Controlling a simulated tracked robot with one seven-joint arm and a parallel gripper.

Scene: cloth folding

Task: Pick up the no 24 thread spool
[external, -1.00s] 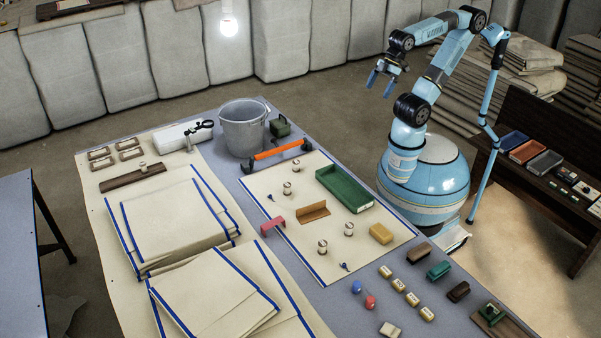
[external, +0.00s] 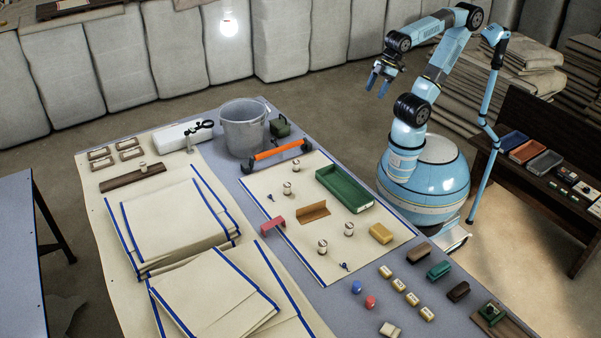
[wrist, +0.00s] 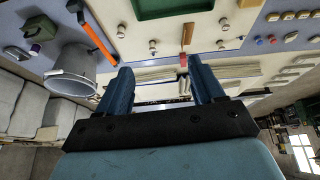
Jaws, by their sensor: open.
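Several small spools with pale thread stand on the cream mat (external: 275,218) in the external view. One spool (external: 287,188) is near the mat's back, one (external: 349,229) is right of the brown angled block, and one (external: 322,246) is nearer the front. Their numbers are too small to read, so I cannot tell which is no 24. Small spools (wrist: 223,22) also show in the wrist view. My gripper (external: 379,82) is open and empty, high above and behind the table's far right side, well apart from the spools. Its two blue fingers (wrist: 160,88) show in the wrist view.
On the mat are a green tray (external: 329,176), a brown angled block (external: 313,212), a pink bracket (external: 272,225) and a yellow block (external: 381,233). A grey bucket (external: 243,135) and an orange-handled bar (external: 277,150) stand behind. Folded cloths (external: 175,220) lie left. Small blocks line the front right.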

